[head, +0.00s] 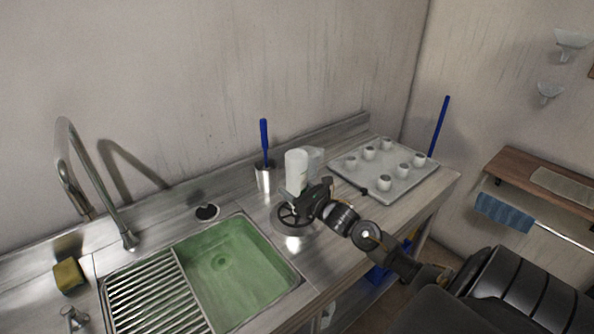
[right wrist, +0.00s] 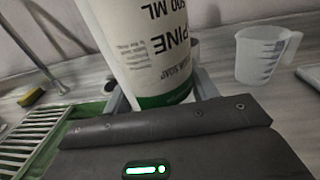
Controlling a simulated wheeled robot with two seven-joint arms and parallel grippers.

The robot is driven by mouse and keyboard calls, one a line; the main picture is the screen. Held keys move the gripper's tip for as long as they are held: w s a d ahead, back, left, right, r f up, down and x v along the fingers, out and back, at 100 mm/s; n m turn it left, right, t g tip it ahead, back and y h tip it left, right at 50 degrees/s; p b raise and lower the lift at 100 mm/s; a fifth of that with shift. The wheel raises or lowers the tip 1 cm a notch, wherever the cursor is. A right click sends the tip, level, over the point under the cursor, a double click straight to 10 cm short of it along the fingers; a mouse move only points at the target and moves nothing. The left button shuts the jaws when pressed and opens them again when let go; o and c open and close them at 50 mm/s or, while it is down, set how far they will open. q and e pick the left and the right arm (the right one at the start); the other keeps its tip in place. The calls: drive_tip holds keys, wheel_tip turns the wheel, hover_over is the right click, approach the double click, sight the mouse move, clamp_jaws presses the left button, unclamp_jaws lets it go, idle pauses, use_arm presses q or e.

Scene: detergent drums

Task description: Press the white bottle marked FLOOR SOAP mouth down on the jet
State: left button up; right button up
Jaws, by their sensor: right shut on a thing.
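The white bottle (head: 296,168) is held between the fingers of my right gripper (head: 304,200), which is shut on it. In the right wrist view the bottle (right wrist: 150,50) shows "PINE", "500 ML" and a green band. A small line there seems to end in "SOAP"; I cannot read "FLOOR". In the head view a broad, plain white end points up; the lower end and mouth are hidden by the gripper. A round spoked fitting (head: 292,222), which looks like the jet's, lies just below on the counter. I cannot tell whether the bottle touches it. My left gripper is out of view.
A clear measuring jug (head: 315,158) stands close behind the bottle, also in the wrist view (right wrist: 262,55). A metal cup (head: 265,180) with a blue-handled brush is to the left. A tray (head: 405,187) of white cups is right. The green sink (head: 240,268) lies front left.

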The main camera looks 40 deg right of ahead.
drive_tip(key=shift+r+p, duration=0.9)
drive_tip(key=shift+r, duration=0.9)
drive_tip(key=shift+r+p, duration=1.7)
drive_tip(key=shift+r, duration=0.75)
drive_tip(key=shift+f, duration=0.1)
